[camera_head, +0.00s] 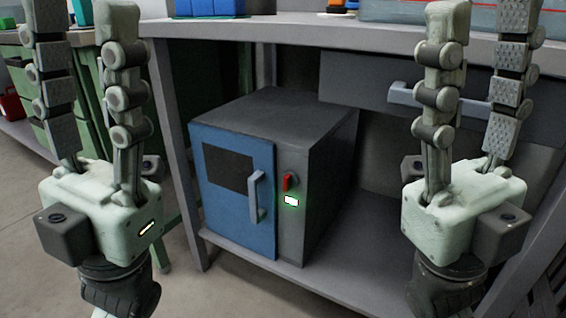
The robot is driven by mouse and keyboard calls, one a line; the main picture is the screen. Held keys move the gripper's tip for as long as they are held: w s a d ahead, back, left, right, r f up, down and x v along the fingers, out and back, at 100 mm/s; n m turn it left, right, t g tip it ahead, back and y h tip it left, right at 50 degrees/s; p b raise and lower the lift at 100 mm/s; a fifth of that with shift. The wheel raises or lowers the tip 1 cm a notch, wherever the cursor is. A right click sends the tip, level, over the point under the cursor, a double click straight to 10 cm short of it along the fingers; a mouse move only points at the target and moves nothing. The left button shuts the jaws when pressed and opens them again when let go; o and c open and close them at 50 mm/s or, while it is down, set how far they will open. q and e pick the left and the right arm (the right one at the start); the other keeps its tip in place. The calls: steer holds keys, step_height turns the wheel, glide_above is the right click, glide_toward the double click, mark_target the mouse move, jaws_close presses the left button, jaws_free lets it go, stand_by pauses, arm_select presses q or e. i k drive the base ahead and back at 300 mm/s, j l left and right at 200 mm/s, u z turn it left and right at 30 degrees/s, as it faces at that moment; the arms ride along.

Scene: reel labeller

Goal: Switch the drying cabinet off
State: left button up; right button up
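The drying cabinet (319,140) stands on a low shelf under the workbench. Its blue door (233,215) with a dark window and a light-blue handle (257,197) is closed. On the grey panel right of the door is a red switch (290,182), with a lit white-green indicator (292,201) below it. My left gripper (84,20) points up at the left, fingers apart, empty. My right gripper (484,22) points up at the right, fingers apart, empty. Both are clear of the cabinet and closer to me.
The workbench top (290,29) runs above the cabinet, with blue bins (210,7) on it. A drawer with a grey handle (437,100) hangs under the bench at right. The shelf (345,279) edge and a bench leg (180,165) border the cabinet. Green cabinets stand at left.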

mark_target(291, 179)
steer(key=i+j+z, duration=0.15)
steer(key=j+z, duration=0.15)
steer(key=z, duration=0.15)
steer(key=j+z, duration=0.45)
steer(key=i+l, duration=0.05)
steer(key=l, duration=0.05)
